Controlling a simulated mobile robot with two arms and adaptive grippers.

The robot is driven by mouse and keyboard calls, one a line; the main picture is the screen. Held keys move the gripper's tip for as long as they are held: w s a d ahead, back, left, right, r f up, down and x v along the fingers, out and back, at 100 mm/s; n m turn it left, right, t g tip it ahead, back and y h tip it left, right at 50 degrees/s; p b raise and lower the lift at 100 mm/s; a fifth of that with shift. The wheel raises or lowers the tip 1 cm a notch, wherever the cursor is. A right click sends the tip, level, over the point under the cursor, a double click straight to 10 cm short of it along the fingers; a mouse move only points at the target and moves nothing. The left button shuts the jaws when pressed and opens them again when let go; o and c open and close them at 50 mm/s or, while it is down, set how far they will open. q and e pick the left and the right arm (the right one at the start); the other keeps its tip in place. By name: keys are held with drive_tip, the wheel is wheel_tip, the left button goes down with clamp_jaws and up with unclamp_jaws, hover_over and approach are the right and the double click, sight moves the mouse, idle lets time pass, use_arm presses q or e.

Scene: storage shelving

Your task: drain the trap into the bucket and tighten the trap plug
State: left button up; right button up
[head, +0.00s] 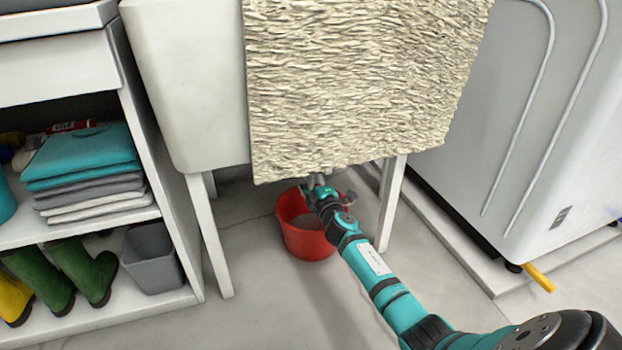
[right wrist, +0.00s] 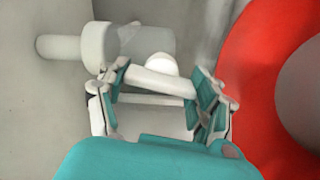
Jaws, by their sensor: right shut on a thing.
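The red bucket (head: 304,243) stands on the floor under the sink, with a greyish surface inside it. Its red rim (right wrist: 236,70) shows at the right of the right wrist view. The white trap (right wrist: 95,47) runs across the upper left there; the hanging cloth hides it in the head view. My right gripper (head: 318,184) reaches under the sink, above the bucket's rear edge. In the right wrist view my right gripper (right wrist: 163,82) is shut on a white bar-like piece, apparently the trap plug (right wrist: 160,82). The plug's seating is unclear. My left gripper is out of view.
A textured beige cloth (head: 350,80) hangs over the front of the white sink (head: 190,85). Sink legs (head: 208,235) flank the bucket. Shelves (head: 165,305) with towels and boots stand at left, a white appliance (head: 545,130) at right. Floor in front of the bucket is clear.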

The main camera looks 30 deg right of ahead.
drive_tip(key=shift+n, duration=0.3)
drive_tip(key=o, duration=1.2)
drive_tip(key=shift+c, duration=0.2)
drive_tip(key=shift+s+f, duration=0.1)
drive_tip(key=shift+s, duration=0.25)
drive_tip(key=v, duration=1.1)
drive_tip(key=shift+s, duration=0.15)
drive_tip(key=shift+a, duration=0.1)
